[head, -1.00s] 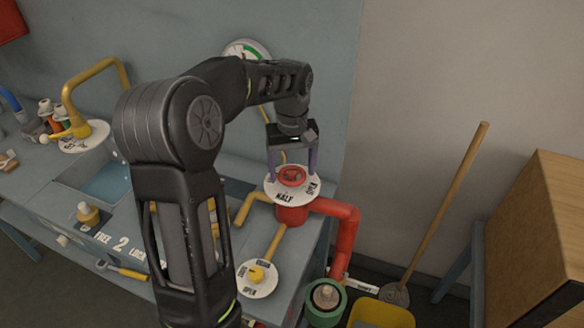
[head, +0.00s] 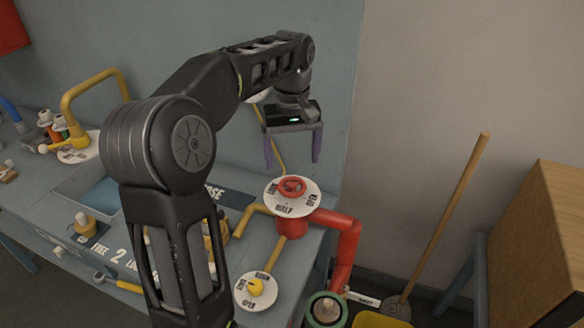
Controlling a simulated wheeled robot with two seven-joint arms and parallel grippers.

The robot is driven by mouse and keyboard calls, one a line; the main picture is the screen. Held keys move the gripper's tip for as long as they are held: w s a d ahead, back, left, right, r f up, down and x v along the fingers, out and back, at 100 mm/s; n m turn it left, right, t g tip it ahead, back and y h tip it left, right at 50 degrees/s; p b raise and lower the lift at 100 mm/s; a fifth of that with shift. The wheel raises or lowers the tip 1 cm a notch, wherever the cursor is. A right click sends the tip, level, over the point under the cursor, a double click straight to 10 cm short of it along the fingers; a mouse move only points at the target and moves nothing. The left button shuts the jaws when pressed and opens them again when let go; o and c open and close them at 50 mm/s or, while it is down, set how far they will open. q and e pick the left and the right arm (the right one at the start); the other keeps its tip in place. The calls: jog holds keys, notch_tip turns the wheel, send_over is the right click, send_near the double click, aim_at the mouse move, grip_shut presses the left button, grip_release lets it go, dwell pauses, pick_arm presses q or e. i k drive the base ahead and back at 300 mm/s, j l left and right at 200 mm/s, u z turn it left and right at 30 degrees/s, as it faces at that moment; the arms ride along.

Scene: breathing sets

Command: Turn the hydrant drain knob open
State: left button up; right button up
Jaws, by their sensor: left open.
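A red hydrant (head: 292,226) stands at the right end of the bench. On its top is a round red knob (head: 291,187) over a white dial plate (head: 283,209). The plate's lettering includes HALF at the front and OPEN at the right; I cannot tell the knob's exact setting. My left gripper (head: 292,163) is open and empty, with its two purple fingers pointing down above and behind the knob, apart from it. A smaller yellow knob (head: 255,286) sits on its own white dial plate (head: 243,296) nearer the front. My right gripper is not visible.
A red pipe (head: 347,252) bends down beside the bench. A green-rimmed round fitting (head: 326,311) and a yellow bucket (head: 378,320) are below it. A yellow tap (head: 76,120) stands at the left. A broom (head: 447,212) leans right of the bench.

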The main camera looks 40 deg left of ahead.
aim_at(254, 287)
jog(key=k+l, duration=0.75)
jog(key=l, duration=0.25)
